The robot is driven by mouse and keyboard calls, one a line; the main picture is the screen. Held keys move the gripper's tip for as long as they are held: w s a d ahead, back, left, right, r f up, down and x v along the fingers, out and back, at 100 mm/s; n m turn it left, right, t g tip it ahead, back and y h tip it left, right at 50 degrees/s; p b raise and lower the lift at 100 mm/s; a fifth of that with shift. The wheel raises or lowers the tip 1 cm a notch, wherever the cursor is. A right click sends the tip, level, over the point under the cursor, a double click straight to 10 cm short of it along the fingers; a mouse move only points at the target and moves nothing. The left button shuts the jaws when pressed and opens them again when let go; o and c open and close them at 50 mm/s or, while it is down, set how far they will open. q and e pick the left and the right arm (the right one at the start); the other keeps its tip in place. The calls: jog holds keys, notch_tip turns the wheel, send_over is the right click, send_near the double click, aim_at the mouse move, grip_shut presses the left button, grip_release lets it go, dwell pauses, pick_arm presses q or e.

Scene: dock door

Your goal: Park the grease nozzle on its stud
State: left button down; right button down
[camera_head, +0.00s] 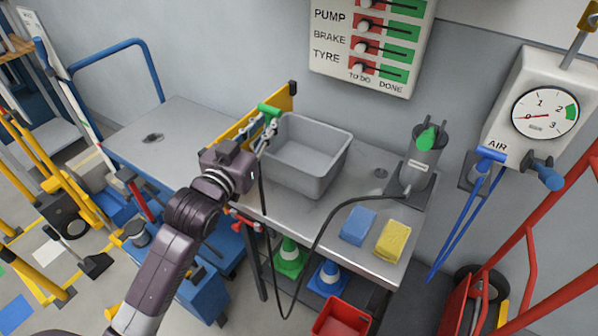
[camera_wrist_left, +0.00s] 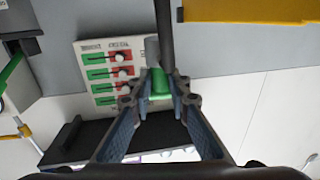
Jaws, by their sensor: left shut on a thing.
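My left gripper (camera_head: 266,126) is shut on the grease nozzle (camera_head: 268,110), whose green part shows between the fingertips. It is held above the left side of the bench, beside the grey bin. In the left wrist view the left gripper (camera_wrist_left: 160,97) pinches the nozzle's green part (camera_wrist_left: 160,82), with a dark hose-like length beyond it. A black hose (camera_head: 321,230) hangs below the bench edge and runs to the grey grease pump (camera_head: 420,165) at the bench's right. A green tapered piece (camera_head: 426,138) is on the pump; I cannot tell which part is the stud. My right gripper is out of view.
A grey bin (camera_head: 317,187) stands on the bench (camera_head: 180,122) by the wall. A yellow rail (camera_head: 242,125) is behind the gripper. A blue sponge (camera_head: 358,226) and a yellow sponge (camera_head: 393,241) lie before the pump. A switch board (camera_head: 345,65) and air gauge (camera_head: 543,112) are above.

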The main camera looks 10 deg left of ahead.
pick_arm(q)
notch_tip(320, 180, down, 15)
jog(key=shift+f+b, duration=0.1)
jog(key=shift+b, duration=0.4)
notch_tip(320, 180, down, 4)
jog(key=shift+r, duration=0.1)
jog(key=shift+f, duration=0.25)
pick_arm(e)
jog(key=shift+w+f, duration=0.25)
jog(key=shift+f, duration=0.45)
pick_arm(q)
jog(key=shift+f+b, duration=0.1)
jog(key=shift+b, duration=0.2)
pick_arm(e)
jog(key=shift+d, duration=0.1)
pick_arm(q)
jog(key=c, duration=1.8)
grip_release()
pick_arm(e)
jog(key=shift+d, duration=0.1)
